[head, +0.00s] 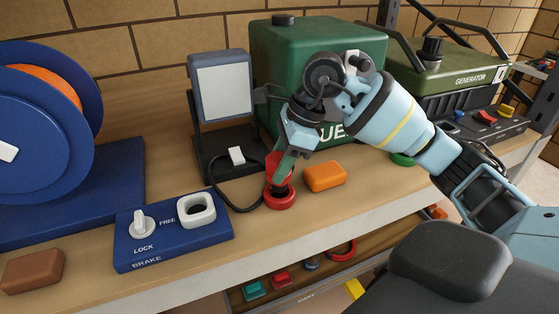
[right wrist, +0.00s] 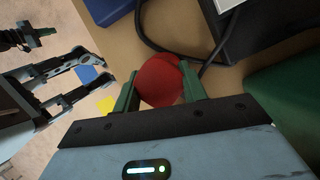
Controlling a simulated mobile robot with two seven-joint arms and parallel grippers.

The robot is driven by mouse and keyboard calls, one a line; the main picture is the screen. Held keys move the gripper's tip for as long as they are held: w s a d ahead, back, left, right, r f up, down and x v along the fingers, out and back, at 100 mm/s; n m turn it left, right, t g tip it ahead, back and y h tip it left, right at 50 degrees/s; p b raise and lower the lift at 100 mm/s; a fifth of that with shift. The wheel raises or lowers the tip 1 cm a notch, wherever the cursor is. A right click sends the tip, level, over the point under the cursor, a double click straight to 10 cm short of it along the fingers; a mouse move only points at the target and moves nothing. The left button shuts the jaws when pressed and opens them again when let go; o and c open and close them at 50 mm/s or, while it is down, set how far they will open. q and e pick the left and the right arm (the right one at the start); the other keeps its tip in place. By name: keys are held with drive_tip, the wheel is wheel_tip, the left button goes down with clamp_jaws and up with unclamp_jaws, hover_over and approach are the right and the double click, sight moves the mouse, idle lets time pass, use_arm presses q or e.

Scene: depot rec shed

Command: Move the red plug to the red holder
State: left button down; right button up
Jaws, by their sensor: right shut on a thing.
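The red plug (head: 272,160) is between the fingers of my right gripper (head: 283,168), which is shut on it. In the right wrist view the plug shows as a round red top (right wrist: 160,82) between two green fingers (right wrist: 158,90). The red holder (head: 281,201) is a low red ring on the bench, directly below the plug. A dark part shows between plug and ring; I cannot tell whether the plug is seated or just above. Part of my left gripper seems to show at the left of the right wrist view (right wrist: 45,32); its jaws are unclear.
An orange block (head: 325,177) lies right of the holder. A lamp (head: 223,90) with a black cable stands behind, left of a green fuel can (head: 290,50). A blue brake panel (head: 172,242) is at left. A lower shelf below holds small coloured items.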

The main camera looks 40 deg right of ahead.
use_arm(q)
drive_tip(key=shift+w+f, duration=0.15)
use_arm(e)
drive_tip(key=shift+f, duration=0.5)
use_arm(q)
drive_tip(key=shift+s+f+b, duration=0.4)
drive_tip(key=shift+s+b, duration=0.05)
use_arm(e)
drive_tip(key=shift+f, duration=0.55)
use_arm(q)
drive_tip(key=shift+s+f, duration=0.2)
drive_tip(key=shift+s, duration=0.05)
use_arm(e)
drive_tip(key=shift+f, duration=0.2)
drive_tip(key=o, duration=0.9)
drive_tip(key=shift+c, duration=0.2)
drive_tip(key=shift+o, duration=1)
use_arm(q)
drive_tip(key=shift+w, duration=0.2)
use_arm(e)
drive_tip(key=shift+f, duration=0.1)
